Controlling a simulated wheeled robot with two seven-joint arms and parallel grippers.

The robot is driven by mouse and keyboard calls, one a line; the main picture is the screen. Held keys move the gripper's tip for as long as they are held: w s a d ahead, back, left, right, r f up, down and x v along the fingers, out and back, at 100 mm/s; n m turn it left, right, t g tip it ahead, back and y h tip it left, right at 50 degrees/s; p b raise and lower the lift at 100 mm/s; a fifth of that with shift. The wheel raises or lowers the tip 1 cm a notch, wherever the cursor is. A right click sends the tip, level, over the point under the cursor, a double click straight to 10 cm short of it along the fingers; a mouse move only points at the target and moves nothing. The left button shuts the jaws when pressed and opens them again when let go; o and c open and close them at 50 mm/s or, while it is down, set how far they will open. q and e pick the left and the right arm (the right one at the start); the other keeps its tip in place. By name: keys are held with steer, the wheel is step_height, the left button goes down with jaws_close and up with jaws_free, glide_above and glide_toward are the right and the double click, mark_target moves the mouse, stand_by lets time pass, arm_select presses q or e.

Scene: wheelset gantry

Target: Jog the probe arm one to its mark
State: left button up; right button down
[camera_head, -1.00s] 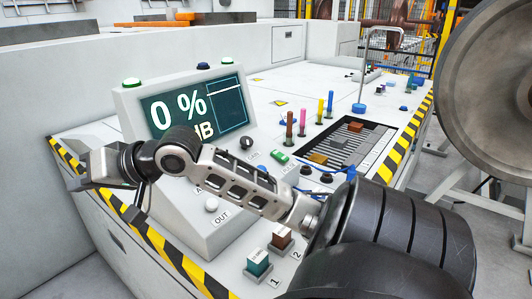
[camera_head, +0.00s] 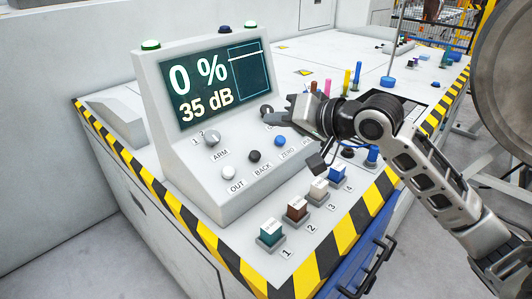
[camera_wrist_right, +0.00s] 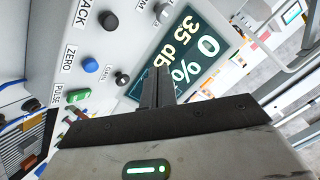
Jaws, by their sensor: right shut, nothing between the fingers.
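The grey console (camera_head: 165,130) has a dark screen (camera_head: 215,85) reading "0 %" and "35 dB", with a white line at the right of the screen. Below it are the ARM knob (camera_head: 212,138), marked 1 and 2, the white OUT button (camera_head: 228,172), the black BACK button (camera_head: 254,156) and the blue ZERO button (camera_head: 280,141). My right gripper (camera_head: 272,117) is shut and empty, close to the GAIN knob (camera_head: 266,110). In the right wrist view its fingers (camera_wrist_right: 157,86) lie over the screen's edge, beside the GAIN knob (camera_wrist_right: 121,78); contact cannot be told. My left gripper is not in view.
Several numbered coloured blocks (camera_head: 297,209) stand along the front of the bench, whose edge is striped yellow and black. Coloured pegs (camera_head: 346,82) stand behind my right wrist. A blue drawer (camera_head: 372,255) with a black handle is at the front. A large wheel (camera_head: 500,65) stands at right.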

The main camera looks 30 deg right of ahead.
mark_target(255, 156)
steer(key=shift+d, duration=0.1)
